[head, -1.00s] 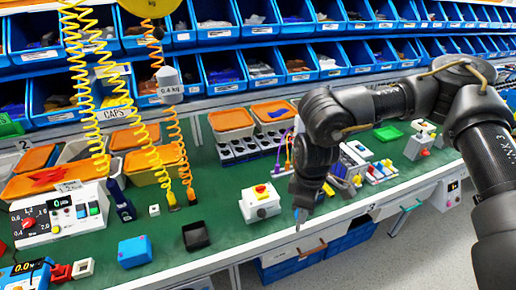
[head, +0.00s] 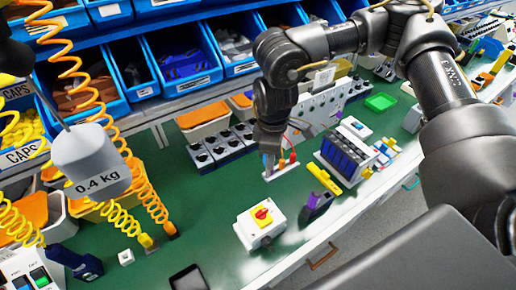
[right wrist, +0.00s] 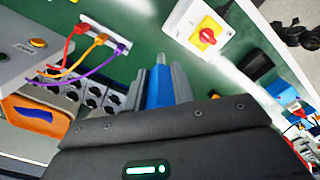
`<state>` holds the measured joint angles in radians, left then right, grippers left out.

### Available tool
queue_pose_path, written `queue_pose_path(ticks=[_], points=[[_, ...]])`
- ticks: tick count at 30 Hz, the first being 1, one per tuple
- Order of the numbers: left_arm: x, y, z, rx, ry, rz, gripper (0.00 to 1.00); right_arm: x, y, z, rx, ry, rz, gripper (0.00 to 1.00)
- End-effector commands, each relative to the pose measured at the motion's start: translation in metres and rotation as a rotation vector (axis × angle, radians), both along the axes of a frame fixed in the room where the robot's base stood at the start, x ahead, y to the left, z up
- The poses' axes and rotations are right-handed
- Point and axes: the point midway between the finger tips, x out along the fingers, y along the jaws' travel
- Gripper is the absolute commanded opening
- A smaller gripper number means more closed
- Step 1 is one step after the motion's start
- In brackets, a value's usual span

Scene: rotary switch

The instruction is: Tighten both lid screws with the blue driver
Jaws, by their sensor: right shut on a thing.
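The white switch box (head: 260,224) stands on the green bench, with a yellow plate and red rotary knob on top. It also shows in the right wrist view (right wrist: 199,28), at the top right. Its lid screws are too small to make out. My right gripper (head: 269,150) is behind the box, apart from it. In the right wrist view its fingers are shut around the blue driver (right wrist: 159,88), whose pale tip points away from the gripper. In the head view the driver is mostly hidden by the gripper. My left gripper is not in view.
A white strip with red, orange and purple leads (right wrist: 100,35) lies near my right gripper. A purple-black tool (head: 316,206) stands right of the box. A 0.4 kg weight (head: 92,160) and coiled cords hang at left. Blue bins (head: 183,55) line the back. Bench left of the box is mostly clear.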

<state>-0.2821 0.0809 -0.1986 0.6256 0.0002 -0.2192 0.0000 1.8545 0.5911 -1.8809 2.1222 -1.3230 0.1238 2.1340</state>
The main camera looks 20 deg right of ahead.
Motion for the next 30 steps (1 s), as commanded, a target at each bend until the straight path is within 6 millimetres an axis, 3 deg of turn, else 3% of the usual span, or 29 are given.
queue_pose_path(ticks=[5,8,14,21,27,30], points=[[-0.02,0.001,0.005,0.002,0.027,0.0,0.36,0.0,0.004,0.001,0.001,0.002,0.109,0.0],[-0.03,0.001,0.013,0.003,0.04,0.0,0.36,-0.001,0.007,0.002,0.003,0.003,0.296,0.0],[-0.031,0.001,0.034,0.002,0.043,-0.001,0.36,-0.007,0.01,0.002,0.008,0.005,0.883,0.0],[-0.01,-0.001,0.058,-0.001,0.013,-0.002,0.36,-0.015,0.014,0.0,0.014,0.004,1.623,0.0],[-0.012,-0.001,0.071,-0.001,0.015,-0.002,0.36,-0.021,0.017,-0.003,0.017,0.002,2.076,0.0],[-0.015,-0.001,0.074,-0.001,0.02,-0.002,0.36,-0.022,0.018,-0.004,0.018,0.0,2.216,0.0]])
